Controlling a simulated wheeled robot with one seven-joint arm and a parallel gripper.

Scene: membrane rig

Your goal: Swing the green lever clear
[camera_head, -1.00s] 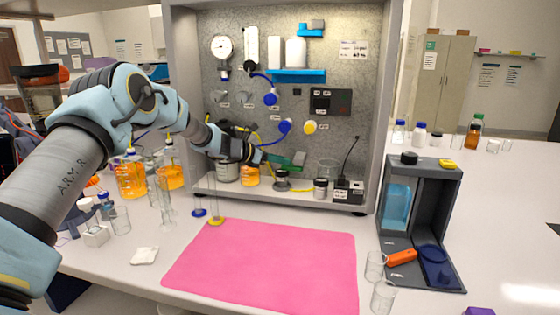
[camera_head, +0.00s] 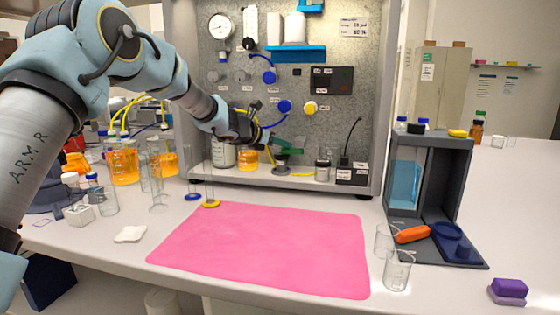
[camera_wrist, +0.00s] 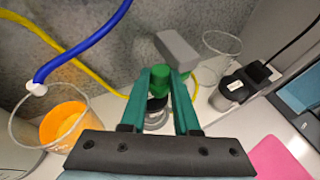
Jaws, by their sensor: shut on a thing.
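The green lever (camera_wrist: 160,80) shows in the wrist view as a short green upright part between my two green fingers, with a grey block angled off its top. Below it is a round metal fitting (camera_wrist: 155,118). My gripper (camera_wrist: 161,74) is shut on the lever from both sides. In the head view my gripper (camera_head: 291,146) is at the rig's lower middle, just above the shelf. The lever is small there and hard to tell from my green fingers.
The grey panel (camera_head: 340,110) stands close behind, with blue and yellow tubes. An orange-filled beaker (camera_wrist: 62,124) is left of my gripper. A clear glass (camera_wrist: 221,50) and a dark-capped jar (camera_wrist: 230,92) are right. The pink mat (camera_head: 265,250) in front is bare.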

